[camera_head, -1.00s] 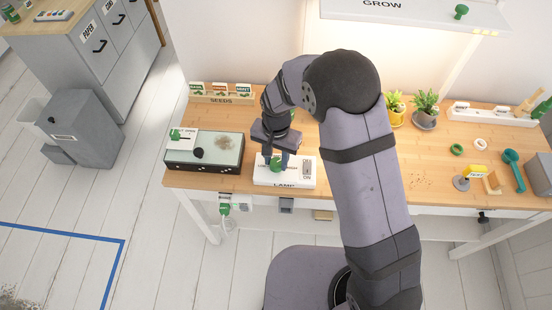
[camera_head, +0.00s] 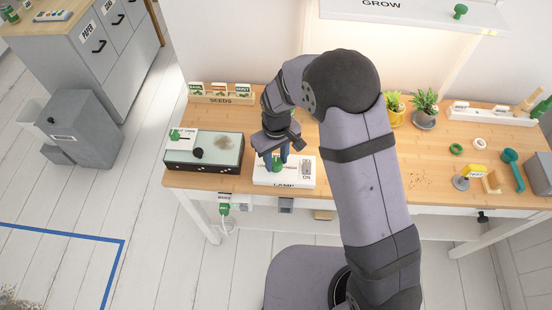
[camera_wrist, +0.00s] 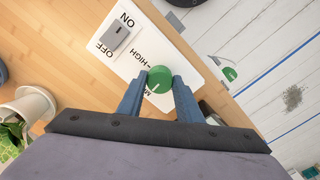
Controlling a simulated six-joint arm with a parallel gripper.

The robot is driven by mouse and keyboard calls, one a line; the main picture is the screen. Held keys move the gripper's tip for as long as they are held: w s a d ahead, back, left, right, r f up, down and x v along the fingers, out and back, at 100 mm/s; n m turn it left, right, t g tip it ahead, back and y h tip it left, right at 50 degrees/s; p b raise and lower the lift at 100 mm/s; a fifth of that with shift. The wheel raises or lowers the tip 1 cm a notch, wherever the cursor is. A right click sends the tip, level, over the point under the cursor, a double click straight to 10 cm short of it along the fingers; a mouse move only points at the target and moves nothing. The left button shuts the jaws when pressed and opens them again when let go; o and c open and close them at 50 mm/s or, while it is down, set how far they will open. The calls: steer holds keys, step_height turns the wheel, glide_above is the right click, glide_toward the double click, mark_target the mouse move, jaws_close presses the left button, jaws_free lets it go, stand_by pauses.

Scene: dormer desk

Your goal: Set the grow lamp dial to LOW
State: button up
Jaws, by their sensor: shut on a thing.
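The lamp control box (camera_head: 262,178) is a white panel marked LAMP at the front of the desk. Its green dial (camera_head: 277,164) also shows in the wrist view (camera_wrist: 160,76). My gripper (camera_wrist: 159,84) points down at the box, its blue fingers shut on the dial from both sides. The dial's white line slants to the lower left in the wrist view, toward a partly hidden label starting with ME. HIGH is legible beside it; the LOW mark is hidden. A grey ON/OFF switch (camera_wrist: 116,38) sits on the same panel.
A black-sided tray box (camera_head: 205,168) stands left of the lamp box. A seed rack (camera_head: 222,97) is behind. Potted plants (camera_head: 425,106) and small tools are to the right. The desk's front edge is close to the box. The wall under the GROW shelf (camera_head: 410,10) is lit.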

steer(key=n, duration=0.4)
steer(key=shift+n, duration=0.4)
steer(key=n, duration=0.4)
steer(key=shift+w, duration=0.1)
steer(key=n, duration=0.5)
steer(key=shift+n, duration=1.8)
steer(key=o, duration=1)
steer(key=shift+o, duration=0.2)
